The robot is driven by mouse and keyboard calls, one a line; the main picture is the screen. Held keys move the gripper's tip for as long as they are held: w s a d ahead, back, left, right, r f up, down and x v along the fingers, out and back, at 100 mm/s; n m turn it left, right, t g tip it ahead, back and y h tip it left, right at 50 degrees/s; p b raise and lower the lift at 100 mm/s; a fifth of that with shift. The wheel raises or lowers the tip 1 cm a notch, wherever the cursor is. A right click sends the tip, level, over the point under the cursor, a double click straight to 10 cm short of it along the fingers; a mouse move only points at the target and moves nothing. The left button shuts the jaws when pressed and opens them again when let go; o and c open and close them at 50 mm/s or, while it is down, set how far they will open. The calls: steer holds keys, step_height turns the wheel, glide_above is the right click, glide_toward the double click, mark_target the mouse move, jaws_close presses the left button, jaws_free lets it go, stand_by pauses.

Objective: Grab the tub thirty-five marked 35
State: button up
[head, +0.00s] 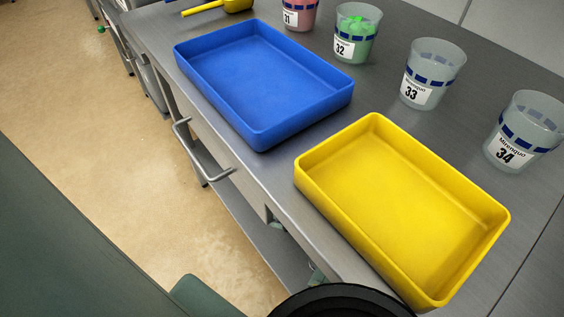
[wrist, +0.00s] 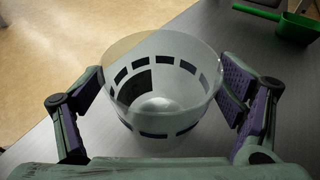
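My gripper (wrist: 160,95) is open in the wrist view, its two purple-padded fingers on either side of a clear tub (wrist: 158,118) with a band of dark blue rectangles. The tub looks empty and stands upright on the grey surface. A small gap shows at the left finger; the right finger is close to the wall, and I cannot tell if it touches. No number shows on this tub. In the head view I read tubs 31 (head: 296,14), 32 (head: 343,47), 33 (head: 414,95) and 34 (head: 505,153); no tub marked 35 shows there, nor does my gripper.
A blue tray (head: 262,72) and a yellow tray (head: 400,205), both empty, lie on the steel table in the head view. A yellow scoop (head: 228,5) is at the far end. A green scoop (wrist: 290,22) lies top right in the wrist view.

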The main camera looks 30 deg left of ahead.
steer(key=c, duration=0.9)
steer(key=shift+r, duration=0.1)
